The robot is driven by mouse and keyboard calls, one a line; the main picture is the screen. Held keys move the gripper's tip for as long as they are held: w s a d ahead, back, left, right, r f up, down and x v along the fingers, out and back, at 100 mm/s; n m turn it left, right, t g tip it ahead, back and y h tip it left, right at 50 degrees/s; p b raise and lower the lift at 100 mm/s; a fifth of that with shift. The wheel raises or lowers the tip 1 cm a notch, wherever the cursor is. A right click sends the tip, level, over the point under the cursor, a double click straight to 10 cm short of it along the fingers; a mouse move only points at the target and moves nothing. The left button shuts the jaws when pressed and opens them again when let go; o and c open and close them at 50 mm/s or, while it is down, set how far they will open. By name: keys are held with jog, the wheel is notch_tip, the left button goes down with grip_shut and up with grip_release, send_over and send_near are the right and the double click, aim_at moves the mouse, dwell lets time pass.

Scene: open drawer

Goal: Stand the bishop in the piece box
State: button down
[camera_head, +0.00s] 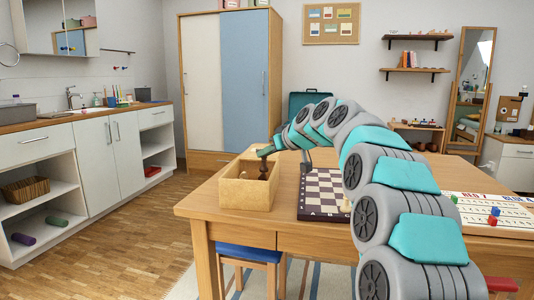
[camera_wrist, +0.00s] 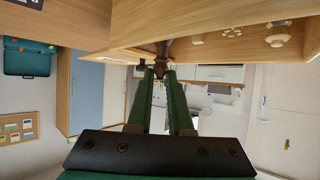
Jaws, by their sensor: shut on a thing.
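The piece box (camera_head: 246,195) is an open light-wood box on the near left part of the table. A dark brown chess piece (camera_head: 263,169), apparently the bishop, is upright at the box's opening, its lower part hidden behind the near wall. My gripper (camera_head: 266,152) is shut on its top. In the wrist view, which is upside down, both green fingertips (camera_wrist: 161,70) close around the dark piece (camera_wrist: 161,49). Pale pieces (camera_wrist: 278,37) show in the box. I cannot tell whether the bishop's base touches the box floor.
A number sheet with coloured cubes (camera_head: 492,218) lies further right. The box stands near the table's left edge.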

jog(key=c, duration=0.8)
grip_release()
jog(key=shift+c, duration=0.2)
jog(key=v, duration=1.2)
jog(key=shift+b, duration=0.3)
